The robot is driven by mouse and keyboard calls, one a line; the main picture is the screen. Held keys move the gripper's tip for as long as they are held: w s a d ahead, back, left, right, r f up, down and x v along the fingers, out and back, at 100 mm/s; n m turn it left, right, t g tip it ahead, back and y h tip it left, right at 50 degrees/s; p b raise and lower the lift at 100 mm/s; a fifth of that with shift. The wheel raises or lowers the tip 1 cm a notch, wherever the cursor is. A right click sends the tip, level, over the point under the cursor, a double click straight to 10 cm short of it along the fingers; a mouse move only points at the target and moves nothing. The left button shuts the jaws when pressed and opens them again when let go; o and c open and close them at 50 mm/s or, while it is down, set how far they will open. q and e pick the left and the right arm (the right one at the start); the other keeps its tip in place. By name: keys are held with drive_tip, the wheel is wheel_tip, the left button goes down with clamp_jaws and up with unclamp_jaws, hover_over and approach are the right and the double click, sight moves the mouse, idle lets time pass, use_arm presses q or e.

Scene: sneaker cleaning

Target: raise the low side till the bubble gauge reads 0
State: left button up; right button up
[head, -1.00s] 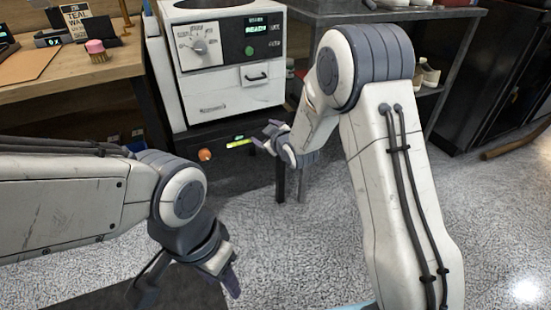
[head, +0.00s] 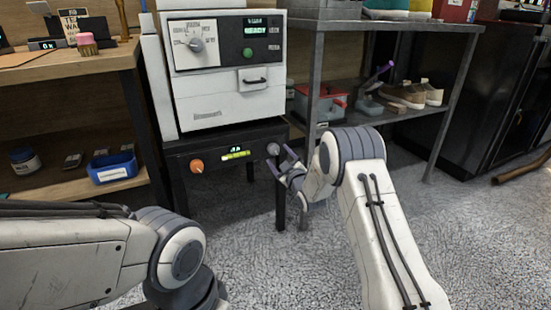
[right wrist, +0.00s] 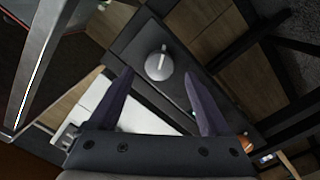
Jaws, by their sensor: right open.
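A black stand (head: 218,145) under the white machine carries a lit yellow-green bubble gauge (head: 236,155) in its front. Small digits above the gauge are too small to read. An orange knob (head: 196,167) is left of the gauge and a grey knob (head: 273,149) is right of it. My right gripper (head: 280,160) is open and empty just in front of the grey knob. In the right wrist view the grey knob (right wrist: 159,65) lies ahead, between the lines of the two fingers (right wrist: 157,75), not gripped. My left arm shows at lower left; its gripper is out of frame.
The white machine (head: 225,80) stands on the stand. A wooden shelf bench (head: 70,70) with a blue bin (head: 112,168) is at left. A metal rack (head: 400,28) with shoes (head: 408,95) is at right. Grey floor in front is open.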

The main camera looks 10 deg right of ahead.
sight(275, 151)
drive_tip(key=shift+b+x, duration=0.65)
drive_tip(key=shift+x, duration=1.35)
clamp_jaws()
